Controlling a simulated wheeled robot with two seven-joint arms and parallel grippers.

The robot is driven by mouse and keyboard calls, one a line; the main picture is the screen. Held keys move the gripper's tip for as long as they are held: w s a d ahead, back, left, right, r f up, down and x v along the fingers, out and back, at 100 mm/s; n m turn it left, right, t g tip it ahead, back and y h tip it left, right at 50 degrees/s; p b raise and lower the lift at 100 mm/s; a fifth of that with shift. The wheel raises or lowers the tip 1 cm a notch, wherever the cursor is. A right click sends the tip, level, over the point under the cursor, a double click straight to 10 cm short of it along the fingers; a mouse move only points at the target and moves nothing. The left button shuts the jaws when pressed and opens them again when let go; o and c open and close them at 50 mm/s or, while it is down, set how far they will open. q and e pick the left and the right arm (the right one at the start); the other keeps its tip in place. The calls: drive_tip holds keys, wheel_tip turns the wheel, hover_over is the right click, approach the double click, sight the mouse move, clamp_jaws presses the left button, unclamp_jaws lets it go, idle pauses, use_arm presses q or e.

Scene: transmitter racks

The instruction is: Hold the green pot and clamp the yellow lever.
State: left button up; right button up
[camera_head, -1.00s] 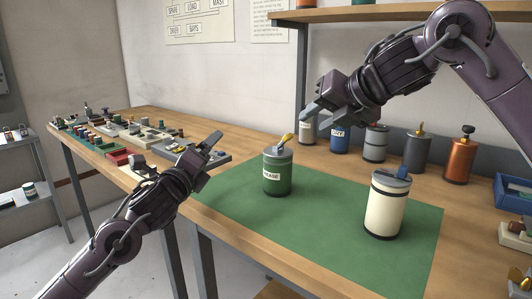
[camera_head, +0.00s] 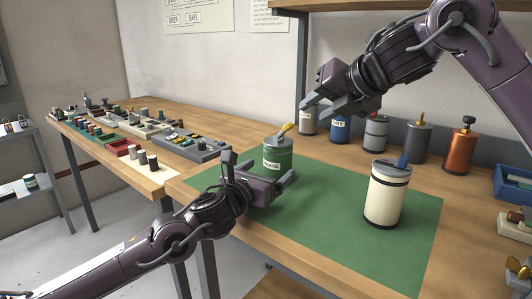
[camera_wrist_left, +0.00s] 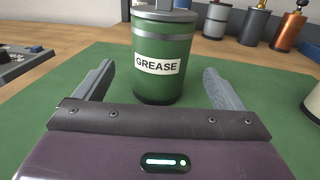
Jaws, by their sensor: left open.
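The green pot (camera_head: 277,157), labelled GREASE, stands upright on the green mat (camera_head: 330,215). Its yellow lever (camera_head: 285,128) sticks up at a slant from the grey lid. In the left wrist view the pot (camera_wrist_left: 159,85) is centred ahead, its top cut off and the lever out of frame. My left gripper (camera_head: 258,170) is low in front of the pot, open and empty. Its two fingers point toward the pot, one on each side, with gaps visible. My right gripper (camera_head: 324,110) hangs above and to the right of the lever, clear of it; its finger gap is unclear.
A cream pot (camera_head: 384,205) with a blue lever stands on the mat at right. Several canisters, including a blue one (camera_head: 340,130) and a copper one (camera_head: 461,145), line the back. A tray of small parts (camera_head: 190,145) lies left. The mat's front middle is clear.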

sight(279, 164)
use_arm(q)
drive_tip(key=x, duration=0.6)
drive_tip(key=shift+w+d+f, duration=0.15)
drive_tip(key=shift+w+f, duration=0.1)
drive_tip(key=shift+f, duration=0.1)
drive_tip(key=shift+w+d+r, duration=0.1)
drive_tip(key=shift+w+d, duration=0.1)
drive_tip(key=shift+w, duration=0.2)
drive_tip(key=shift+c, duration=0.4)
drive_tip(key=c, duration=1.3)
drive_tip(key=shift+o, duration=0.2)
